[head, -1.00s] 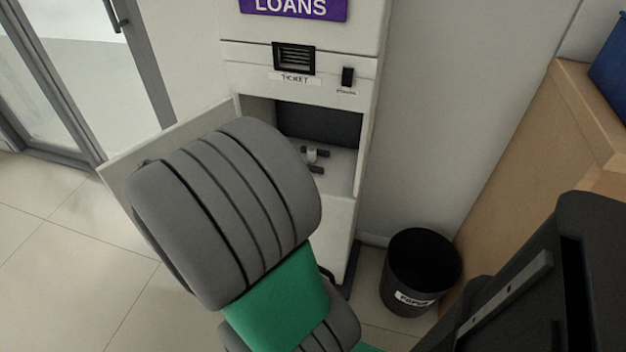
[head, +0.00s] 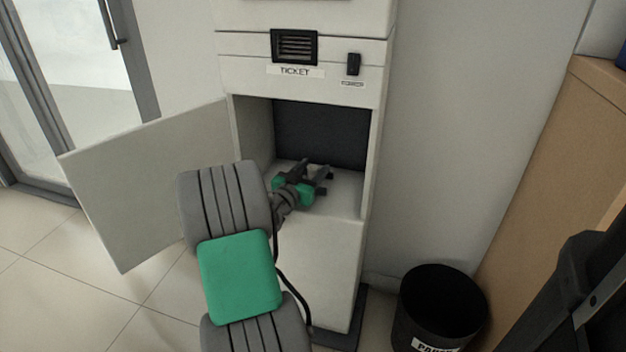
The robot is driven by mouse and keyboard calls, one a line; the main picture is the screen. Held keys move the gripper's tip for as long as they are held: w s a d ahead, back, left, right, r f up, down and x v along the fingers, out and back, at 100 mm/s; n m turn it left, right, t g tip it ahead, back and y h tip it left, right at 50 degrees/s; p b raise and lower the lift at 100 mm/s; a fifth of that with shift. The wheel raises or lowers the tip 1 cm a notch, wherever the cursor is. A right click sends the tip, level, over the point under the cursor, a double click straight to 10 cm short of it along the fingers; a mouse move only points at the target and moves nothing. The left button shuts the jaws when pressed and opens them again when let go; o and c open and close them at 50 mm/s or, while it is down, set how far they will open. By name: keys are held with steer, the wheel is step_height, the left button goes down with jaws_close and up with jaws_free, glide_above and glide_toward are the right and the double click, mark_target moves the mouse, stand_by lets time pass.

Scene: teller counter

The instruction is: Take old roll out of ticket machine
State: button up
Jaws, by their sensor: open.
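The ticket machine (head: 308,85) stands upright with its lower compartment open and its door (head: 145,180) swung out to the left. My gripper (head: 317,169) is inside the compartment, low over its floor, with its fingers pointing inward and apart. A dark holder part (head: 322,189) shows beside the fingers. The old roll cannot be made out now, as my gripper covers the spot where a small pale roll showed earlier. I cannot tell whether the fingers are around it.
The compartment's side walls and front lip (head: 335,215) stand close around my gripper. A black waste bin (head: 440,305) with a paper label stands on the floor to the right. A wooden counter (head: 535,150) is at the right. Floor at the left is clear.

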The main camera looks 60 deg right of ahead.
steer(key=shift+d, duration=0.15)
steer(key=shift+c, duration=0.2)
jaws_close()
stand_by(0.3)
